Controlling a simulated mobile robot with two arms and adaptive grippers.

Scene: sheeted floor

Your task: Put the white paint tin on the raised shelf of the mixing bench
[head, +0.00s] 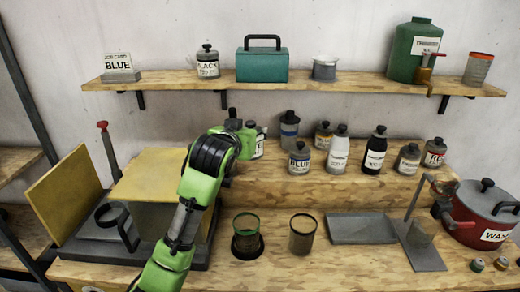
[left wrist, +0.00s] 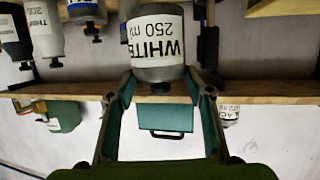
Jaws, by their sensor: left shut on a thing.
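The white paint tin (left wrist: 158,45), labelled WHITE 250 ml, is between the two fingers of my left gripper (left wrist: 162,82) in the left wrist view, which is shut on it. That view is upside down. In the head view my left gripper (head: 238,124) is at the left end of the raised shelf (head: 280,184), below the wall shelf. A tin with a pale label (head: 259,143) shows just right of the gripper, partly hidden; its text is unreadable. I cannot tell whether the held tin touches the shelf. My right gripper is out of view.
A wall shelf (head: 300,85) runs above, with a teal toolbox (head: 262,67). A red pot (head: 480,215) stands at right. A yellow panel (head: 65,195) is at left.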

